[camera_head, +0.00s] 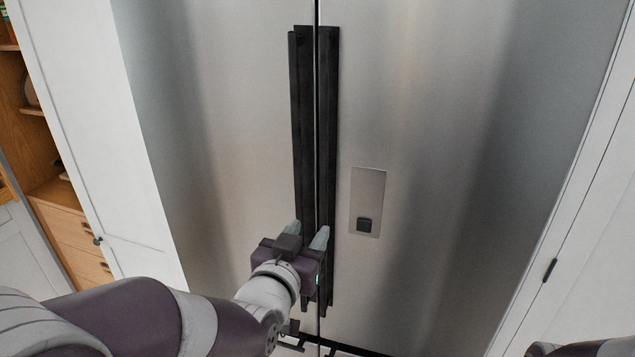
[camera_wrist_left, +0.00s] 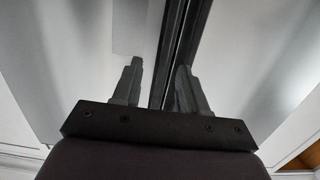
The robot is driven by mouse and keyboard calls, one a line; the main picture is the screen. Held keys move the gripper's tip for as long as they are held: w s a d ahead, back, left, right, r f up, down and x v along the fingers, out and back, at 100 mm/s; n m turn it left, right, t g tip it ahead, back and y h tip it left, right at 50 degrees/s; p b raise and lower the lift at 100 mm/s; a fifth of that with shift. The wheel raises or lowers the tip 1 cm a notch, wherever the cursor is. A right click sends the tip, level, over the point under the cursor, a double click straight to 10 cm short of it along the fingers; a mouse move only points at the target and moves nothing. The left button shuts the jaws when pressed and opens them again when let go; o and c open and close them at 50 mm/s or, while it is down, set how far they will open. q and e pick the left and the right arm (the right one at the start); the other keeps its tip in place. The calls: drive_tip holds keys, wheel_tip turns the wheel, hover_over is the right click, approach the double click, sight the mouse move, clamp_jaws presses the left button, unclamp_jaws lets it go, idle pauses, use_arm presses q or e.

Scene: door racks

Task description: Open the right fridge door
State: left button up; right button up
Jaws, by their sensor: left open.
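The right fridge door (camera_head: 430,120) is brushed steel and closed against the left door (camera_head: 220,110). Its long black vertical handle (camera_head: 328,110) runs beside the left door's handle (camera_head: 302,130), with a narrow seam between them. My left gripper (camera_head: 307,234) is open at the lower part of the handles, fingers pointing at the doors. In the left wrist view, the right door's handle (camera_wrist_left: 167,50) shows between the fingers of my left gripper (camera_wrist_left: 157,80), and one finger overlaps the other handle. Whether the fingers touch a handle cannot be told. My right gripper is out of view.
A small panel with a dark dispenser (camera_head: 368,200) is set in the right door. A white cabinet (camera_head: 90,140) and wooden shelves with drawers (camera_head: 75,235) stand at the left. A white panel with a black handle (camera_head: 550,270) borders the fridge at the right.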

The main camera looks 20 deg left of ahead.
sight(323, 184)
use_arm(q)
drive_tip(key=shift+t, duration=0.6)
drive_tip(key=w+p, duration=0.1)
drive_tip(key=w, duration=0.2)
drive_tip(key=w+r+p, duration=0.1)
drive_tip(key=w, duration=0.2)
drive_tip(key=w+r, duration=0.1)
drive_tip(key=w, duration=0.3)
drive_tip(key=shift+a+r+p, duration=0.2)
drive_tip(key=shift+a+p, duration=0.1)
drive_tip(key=shift+p, duration=0.1)
drive_tip(key=w, duration=0.2)
drive_tip(key=w+p, duration=0.1)
drive_tip(key=shift+w+a+f, duration=0.2)
drive_tip(key=shift+w+f, duration=0.05)
drive_tip(key=shift+w, duration=0.05)
drive_tip(key=shift+w+a+f, duration=0.1)
drive_tip(key=shift+w, duration=0.1)
drive_tip(key=shift+s+d, duration=0.2)
drive_tip(key=shift+c, duration=0.3)
drive_tip(key=c, duration=0.6)
clamp_jaws()
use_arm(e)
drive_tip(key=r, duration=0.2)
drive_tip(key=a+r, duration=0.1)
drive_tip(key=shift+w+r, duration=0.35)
